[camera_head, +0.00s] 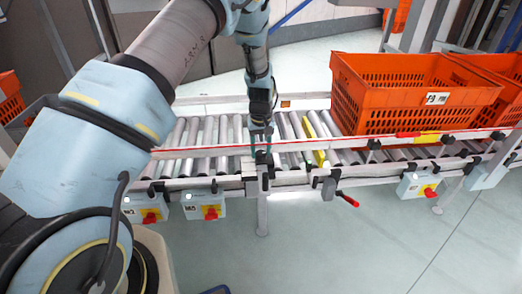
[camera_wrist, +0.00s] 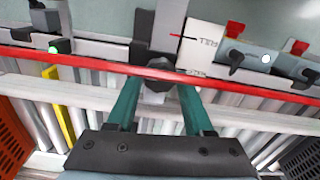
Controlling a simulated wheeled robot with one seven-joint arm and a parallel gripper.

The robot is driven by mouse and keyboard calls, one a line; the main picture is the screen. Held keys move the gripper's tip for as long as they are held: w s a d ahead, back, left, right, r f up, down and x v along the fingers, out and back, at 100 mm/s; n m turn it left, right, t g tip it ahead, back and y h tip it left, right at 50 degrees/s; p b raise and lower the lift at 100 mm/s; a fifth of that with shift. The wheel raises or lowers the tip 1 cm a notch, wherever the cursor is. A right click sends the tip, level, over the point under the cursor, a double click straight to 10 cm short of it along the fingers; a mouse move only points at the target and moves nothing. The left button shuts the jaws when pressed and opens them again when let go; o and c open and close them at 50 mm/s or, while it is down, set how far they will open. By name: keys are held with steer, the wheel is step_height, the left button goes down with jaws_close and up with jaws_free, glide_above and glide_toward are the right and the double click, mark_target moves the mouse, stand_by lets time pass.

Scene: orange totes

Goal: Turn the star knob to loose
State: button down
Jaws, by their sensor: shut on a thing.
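The star knob (camera_wrist: 160,72) is a dark, lobed knob at the red-striped guide rail, at the upper middle of the wrist view. My gripper (camera_wrist: 158,84) comes at it from below in that view, with one green finger on each side, shut on the knob. In the head view my gripper (camera_head: 262,148) points down at the near rail of the conveyor, and the knob is small and dark at its tips. A white plate (camera_wrist: 203,45) with a red line and small lettering stands beside the knob; I cannot read the lettering surely.
An orange tote (camera_head: 400,100) stands on the rollers to the right, with another (camera_head: 490,75) behind it. A red-tipped lever (camera_head: 345,199) sticks out from the front rail. Switch boxes with red knobs (camera_head: 151,215) hang below it.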

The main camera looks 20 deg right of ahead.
mark_target(261, 152)
steer(key=shift+n, duration=0.5)
steer(key=shift+c, duration=1.4)
jaws_free()
step_height(261, 152, up, 11)
steer(key=shift+f, duration=0.1)
